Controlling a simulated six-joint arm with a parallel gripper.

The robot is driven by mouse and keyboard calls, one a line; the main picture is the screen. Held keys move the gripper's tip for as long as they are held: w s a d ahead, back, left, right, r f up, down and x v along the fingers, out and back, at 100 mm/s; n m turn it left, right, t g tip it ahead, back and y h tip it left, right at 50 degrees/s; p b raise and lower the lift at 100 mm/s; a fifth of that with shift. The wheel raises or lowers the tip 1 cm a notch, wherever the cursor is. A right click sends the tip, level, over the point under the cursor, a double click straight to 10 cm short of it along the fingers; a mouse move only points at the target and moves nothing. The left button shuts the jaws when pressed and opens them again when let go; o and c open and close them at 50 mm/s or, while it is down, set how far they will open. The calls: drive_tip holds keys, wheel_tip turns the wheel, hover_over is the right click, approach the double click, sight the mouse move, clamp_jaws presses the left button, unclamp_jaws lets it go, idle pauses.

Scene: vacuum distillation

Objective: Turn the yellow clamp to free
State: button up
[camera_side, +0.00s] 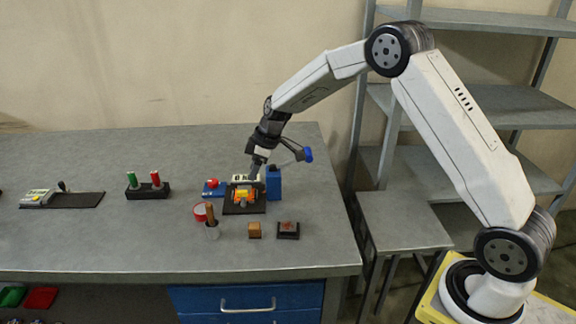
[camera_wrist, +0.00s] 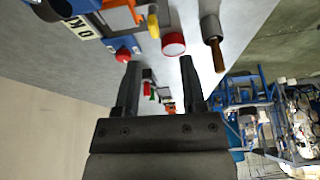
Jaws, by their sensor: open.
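The yellow clamp (camera_side: 242,196) is a small yellow-orange part on a dark base plate (camera_side: 243,210) near the right end of the bench. In the wrist view a yellow piece (camera_wrist: 153,25) shows at the top, beside an orange part (camera_wrist: 122,17). My gripper (camera_side: 254,176) is just above and behind the clamp in the side view. In the wrist view my gripper (camera_wrist: 158,66) is open, with nothing between its fingers, and the yellow piece lies beyond the fingertips. I cannot tell the clamp's exact turn angle.
A red button on a blue base (camera_side: 211,186), a blue block (camera_side: 273,182), a red-topped round piece (camera_side: 200,212) and a brown-handled holder (camera_side: 211,222) crowd the clamp. A wooden cube (camera_side: 255,230) and a dark square piece (camera_side: 288,230) stand in front.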

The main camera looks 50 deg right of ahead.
sight(242, 191)
drive_tip(key=shift+w+d+f+n, duration=0.1)
drive_tip(key=shift+w+f+n, duration=0.15)
drive_tip(key=shift+w, duration=0.35)
drive_tip(key=shift+x, duration=3.85)
drive_tip(key=shift+c, duration=0.2)
clamp_jaws()
